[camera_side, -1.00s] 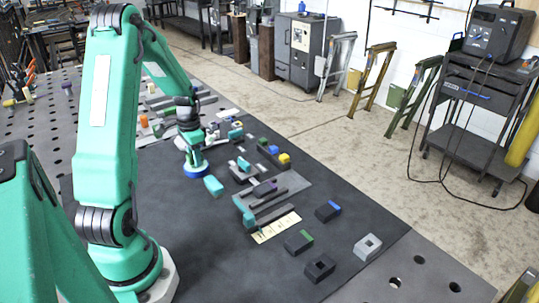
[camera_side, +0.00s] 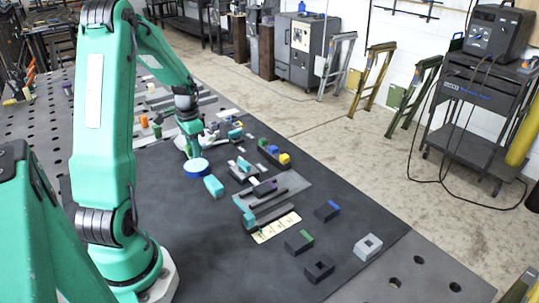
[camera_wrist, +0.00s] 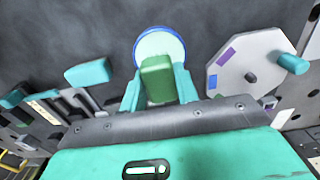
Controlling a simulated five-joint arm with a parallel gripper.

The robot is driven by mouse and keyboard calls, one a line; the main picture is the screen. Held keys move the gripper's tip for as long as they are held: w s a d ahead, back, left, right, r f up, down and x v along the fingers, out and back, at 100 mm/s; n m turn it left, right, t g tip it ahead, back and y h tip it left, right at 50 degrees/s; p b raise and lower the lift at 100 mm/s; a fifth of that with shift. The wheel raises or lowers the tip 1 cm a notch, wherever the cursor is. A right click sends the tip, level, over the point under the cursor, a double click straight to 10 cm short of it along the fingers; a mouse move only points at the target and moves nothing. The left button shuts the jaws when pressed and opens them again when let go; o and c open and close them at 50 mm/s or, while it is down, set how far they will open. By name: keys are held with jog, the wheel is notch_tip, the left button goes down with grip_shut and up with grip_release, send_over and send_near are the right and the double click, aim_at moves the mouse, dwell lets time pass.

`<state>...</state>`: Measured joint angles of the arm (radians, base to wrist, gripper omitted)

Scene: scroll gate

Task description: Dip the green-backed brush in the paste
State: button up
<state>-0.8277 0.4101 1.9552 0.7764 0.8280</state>
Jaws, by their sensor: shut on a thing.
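My gripper (camera_wrist: 158,88) is shut on the green-backed brush (camera_wrist: 157,80), which shows as a dark green block between the teal fingers in the wrist view. The dish of paste (camera_wrist: 160,40), a round pale surface with a blue rim, lies just beyond the brush there and is partly covered by it. In the side view the dish (camera_side: 197,168) sits on the dark mat, and my gripper (camera_side: 192,151) is close above and behind it. The brush's lower end is hidden, so I cannot tell whether it touches the paste.
A teal block (camera_side: 213,186) lies just right of the dish. Several bars and blocks stand further right, beside a pale ruled strip (camera_side: 273,228). A small orange piece (camera_side: 143,121) stands to the left. The dark mat (camera_side: 200,240) in front is clear.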

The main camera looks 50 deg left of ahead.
jog(key=shift+r, duration=1.8)
jog(key=w+d+r, duration=0.3)
jog(key=w+d, duration=0.1)
jog(key=d, duration=0.6)
jog(key=w+d+r, duration=0.3)
jog(key=w+d, duration=0.1)
jog(key=d, duration=0.6)
jog(key=w+d+r, duration=0.3)
jog(key=w+d, duration=0.1)
jog(key=d, duration=0.7)
